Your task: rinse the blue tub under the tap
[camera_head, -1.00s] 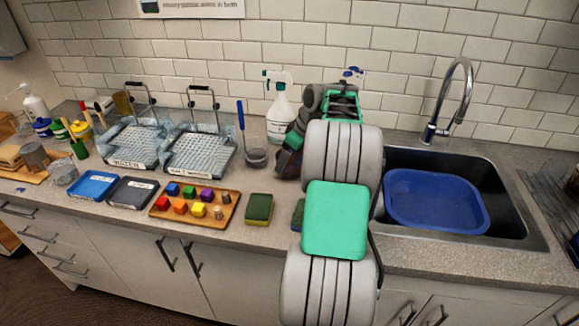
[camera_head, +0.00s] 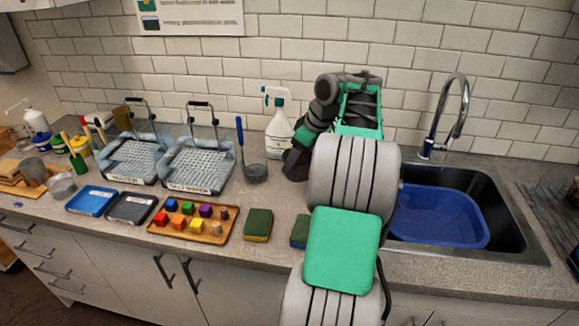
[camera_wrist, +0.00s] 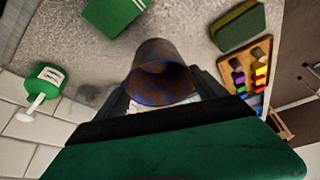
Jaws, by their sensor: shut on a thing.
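My gripper (camera_wrist: 163,95) is shut on a small round tub (camera_wrist: 164,62), blue with heavy brown stains, its open mouth facing the wrist camera. In the head view the held tub (camera_head: 296,163) is a small dark shape left of my arm, partly hidden, near the spray bottle. It is well left of the sink. The chrome tap (camera_head: 428,148) arches over the back of the sink (camera_head: 516,240) at the right. Whether water runs cannot be told.
A large blue basin (camera_head: 440,228) sits in the sink, its left part hidden by my arm. A spray bottle (camera_head: 279,135), a sponge (camera_head: 258,225) and a wooden tray (camera_head: 217,237) of coloured blocks stand left of my arm. Two wire-mesh racks are farther left.

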